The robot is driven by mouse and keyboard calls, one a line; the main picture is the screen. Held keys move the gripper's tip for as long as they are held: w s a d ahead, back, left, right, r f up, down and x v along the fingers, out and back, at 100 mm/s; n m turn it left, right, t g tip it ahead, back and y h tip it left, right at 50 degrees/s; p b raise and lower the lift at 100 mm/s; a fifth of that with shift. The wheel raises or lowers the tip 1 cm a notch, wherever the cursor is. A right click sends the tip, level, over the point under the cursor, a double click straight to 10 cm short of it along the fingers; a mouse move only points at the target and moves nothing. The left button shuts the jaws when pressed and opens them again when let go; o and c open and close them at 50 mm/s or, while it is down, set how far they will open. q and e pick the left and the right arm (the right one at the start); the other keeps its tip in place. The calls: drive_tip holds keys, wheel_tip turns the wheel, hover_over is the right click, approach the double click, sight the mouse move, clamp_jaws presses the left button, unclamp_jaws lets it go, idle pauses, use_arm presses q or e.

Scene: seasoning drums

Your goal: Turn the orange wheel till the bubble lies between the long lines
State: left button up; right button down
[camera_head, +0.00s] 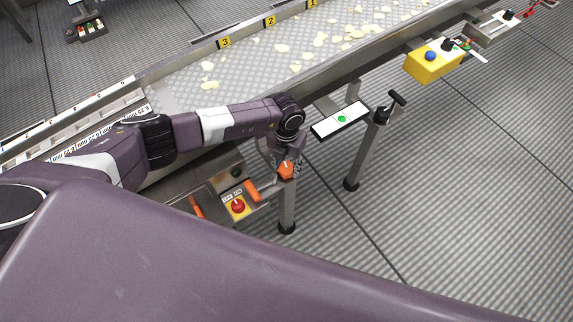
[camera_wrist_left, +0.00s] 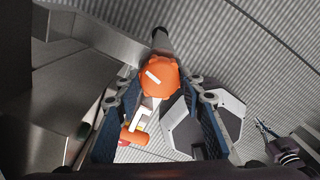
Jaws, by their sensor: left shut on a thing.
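The orange wheel (camera_head: 286,170) sits on top of an upright grey post beside the conveyor. In the left wrist view the wheel (camera_wrist_left: 160,76), with a white mark on its top, lies between my fingertips. My left gripper (camera_wrist_left: 159,88) is shut on the wheel from above; in the head view my wrist partly hides its fingers. A white panel with a green round spot (camera_head: 342,119) lies right of my wrist, beside the conveyor. The bubble and the long lines are too small to tell. What looks like my right gripper (camera_wrist_left: 266,131) shows small at the right of the wrist view.
The conveyor (camera_head: 180,92) carries pale chips past numbered yellow tags. A red knob (camera_head: 238,206) on a yellow plate and an orange handle (camera_head: 253,191) are close left of the post. A post with a black handle (camera_head: 397,98) and a yellow box (camera_head: 432,66) stand further right. Floor at right is clear.

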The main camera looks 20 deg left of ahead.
sight(287, 167)
use_arm(q)
drive_tip(key=shift+w, duration=0.1)
drive_tip(key=o, duration=1.2)
drive_tip(key=shift+c, duration=0.2)
wheel_tip(287, 167, up, 12)
